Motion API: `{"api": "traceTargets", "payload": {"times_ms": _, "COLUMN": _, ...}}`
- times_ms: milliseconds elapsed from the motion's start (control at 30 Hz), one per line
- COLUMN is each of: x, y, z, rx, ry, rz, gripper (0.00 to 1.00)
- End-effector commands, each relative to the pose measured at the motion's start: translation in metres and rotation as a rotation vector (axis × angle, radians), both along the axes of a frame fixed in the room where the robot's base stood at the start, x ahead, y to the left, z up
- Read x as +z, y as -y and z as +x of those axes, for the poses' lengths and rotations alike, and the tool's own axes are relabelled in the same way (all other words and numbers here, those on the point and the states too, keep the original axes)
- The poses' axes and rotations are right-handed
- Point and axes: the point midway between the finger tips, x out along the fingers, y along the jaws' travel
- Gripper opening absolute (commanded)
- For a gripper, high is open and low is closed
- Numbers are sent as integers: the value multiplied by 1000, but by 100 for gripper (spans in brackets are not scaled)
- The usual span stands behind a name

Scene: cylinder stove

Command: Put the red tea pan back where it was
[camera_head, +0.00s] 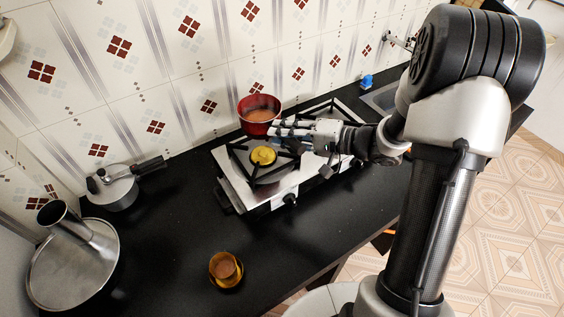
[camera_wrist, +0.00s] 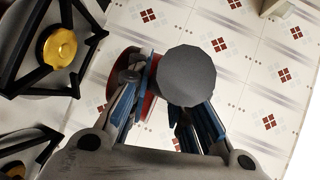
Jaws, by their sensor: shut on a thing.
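The red tea pan (camera_head: 258,114), with brownish contents, is at the back of the stove in the head view, beside and behind the left burner (camera_head: 263,156). It appears raised above the stove; the exact gap is unclear. My gripper (camera_head: 284,130) reaches in from the right and is shut on the pan's handle. In the wrist view, the blue-padded fingers of my gripper (camera_wrist: 163,105) close around the dark handle (camera_wrist: 188,76), whose blunt end faces the camera. Parts of the red pan (camera_wrist: 114,88) show behind the fingers. The stove (camera_head: 231,178) has black grates and a silver top.
A pressure cooker (camera_head: 115,192) and a large metal vessel (camera_head: 70,268) stand on the left counter. The tiled wall (camera_head: 130,75) is close behind the pan. A sink (camera_head: 384,97) and small blue object (camera_head: 367,81) are at the right.

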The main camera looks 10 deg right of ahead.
Motion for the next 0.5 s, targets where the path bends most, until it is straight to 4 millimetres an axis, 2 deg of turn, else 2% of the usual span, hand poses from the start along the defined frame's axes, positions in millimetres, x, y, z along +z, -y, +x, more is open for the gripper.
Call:
{"api": "traceTargets", "payload": {"times_ms": 33, "x": -16, "y": 0, "z": 0, "rx": 0, "ry": -1, "rz": 4, "gripper": 0}}
{"api": "traceTargets", "payload": {"times_ms": 200, "x": -45, "y": 0, "z": 0, "rx": 0, "ry": 3, "rz": 3, "gripper": 0}}
{"api": "traceTargets", "payload": {"times_ms": 500, "x": -67, "y": 0, "z": 0, "rx": 1, "ry": 4, "rz": 2, "gripper": 0}}
